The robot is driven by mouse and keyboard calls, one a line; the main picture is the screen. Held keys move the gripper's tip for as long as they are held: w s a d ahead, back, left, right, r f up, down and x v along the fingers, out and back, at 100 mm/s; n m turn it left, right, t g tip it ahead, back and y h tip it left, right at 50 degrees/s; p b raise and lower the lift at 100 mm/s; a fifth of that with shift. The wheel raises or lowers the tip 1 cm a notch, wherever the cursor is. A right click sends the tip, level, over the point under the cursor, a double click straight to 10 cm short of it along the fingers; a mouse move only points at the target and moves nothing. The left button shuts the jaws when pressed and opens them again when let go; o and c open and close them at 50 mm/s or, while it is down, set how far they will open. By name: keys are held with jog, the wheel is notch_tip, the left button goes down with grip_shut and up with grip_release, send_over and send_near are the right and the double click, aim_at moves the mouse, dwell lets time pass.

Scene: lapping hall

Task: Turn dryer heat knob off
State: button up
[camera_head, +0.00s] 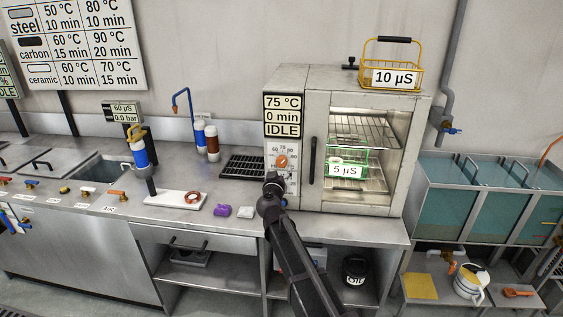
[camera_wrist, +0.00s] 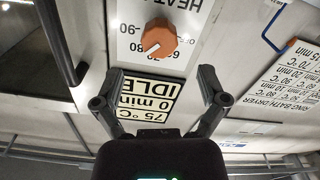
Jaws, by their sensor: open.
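The dryer (camera_head: 345,80) stands on the steel counter, and its display (camera_head: 283,115) reads 75 °C, 0 min, IDLE. Its orange heat knob (camera_head: 282,161) sits on a white scale panel below the display. In the wrist view, which is upside down, the knob (camera_wrist: 155,40) shows a white pointer mark aimed to the lower left of the picture, near the printed numbers. My gripper (camera_head: 274,184) is in front of the panel, just below the knob. In the wrist view my gripper's two fingers (camera_wrist: 162,78) are spread and empty, with the knob beyond their tips, apparently untouched.
The dryer's dark door handle (camera_head: 312,160) is close right of the knob. A green basket labelled 5 µS (camera_head: 347,163) is inside the dryer; a yellow basket labelled 10 µS (camera_head: 393,77) is on top. A black drain grid (camera_head: 243,167) lies left of the dryer.

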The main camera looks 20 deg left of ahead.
aim_at(281, 163)
jog(key=x, duration=0.7)
jog(key=shift+w, duration=0.2)
jog(key=c, duration=1.1)
